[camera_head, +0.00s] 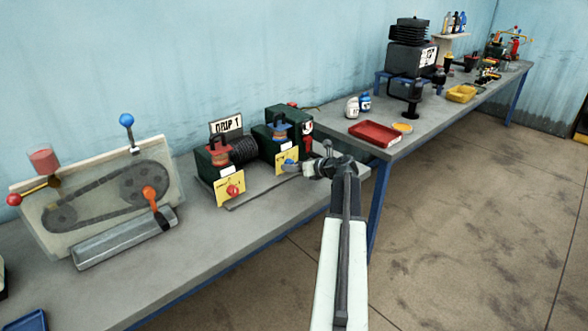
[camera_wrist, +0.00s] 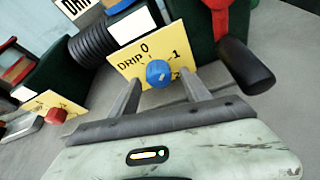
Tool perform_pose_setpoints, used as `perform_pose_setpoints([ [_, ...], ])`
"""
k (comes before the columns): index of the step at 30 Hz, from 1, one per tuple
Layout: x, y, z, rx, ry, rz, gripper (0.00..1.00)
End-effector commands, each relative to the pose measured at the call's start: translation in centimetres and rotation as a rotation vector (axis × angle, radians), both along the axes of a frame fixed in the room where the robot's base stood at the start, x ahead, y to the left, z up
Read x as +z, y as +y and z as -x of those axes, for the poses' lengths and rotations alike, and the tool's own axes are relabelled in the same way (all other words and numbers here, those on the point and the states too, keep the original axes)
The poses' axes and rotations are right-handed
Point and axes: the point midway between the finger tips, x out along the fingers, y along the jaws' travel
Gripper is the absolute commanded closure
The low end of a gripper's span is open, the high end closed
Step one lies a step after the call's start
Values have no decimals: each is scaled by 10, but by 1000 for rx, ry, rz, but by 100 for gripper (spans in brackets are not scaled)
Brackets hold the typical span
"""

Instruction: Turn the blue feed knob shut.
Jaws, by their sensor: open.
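The blue feed knob (camera_wrist: 158,73) sits on a yellow dial plate (camera_wrist: 138,63) marked DRIP, 0 and 1 in the wrist view. In the head view the blue knob (camera_head: 289,163) shows at the front of the right-hand green unit. My gripper (camera_wrist: 160,88) is open, with one finger on each side of the knob. It is also seen in the head view (camera_head: 298,166), close in front of the plate. Whether the fingers touch the knob cannot be told. The knob's pointer direction is not clear.
A red knob (camera_head: 233,190) on another yellow plate stands to the left. A black handle (camera_wrist: 246,66) on a red lever is close right of my gripper. A belt-drive panel (camera_head: 110,190) stands further left. A red tray (camera_head: 374,134) lies on the far table.

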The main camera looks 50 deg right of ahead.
Motion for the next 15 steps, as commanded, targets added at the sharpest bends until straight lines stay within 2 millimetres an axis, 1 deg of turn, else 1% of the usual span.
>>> perform_pose_setpoints([
  [2,0,0,0,0,0,0,44],
  [3,0,1,0,1,0,1,55],
  [5,0,1,0,1,0,1,72],
  [6,0,1,0,1,0,1,83],
  [8,0,1,0,1,0,1,100],
  [10,0,0,-4,6,0,1,100],
  [15,1,2,-2,3,0,16,100],
])
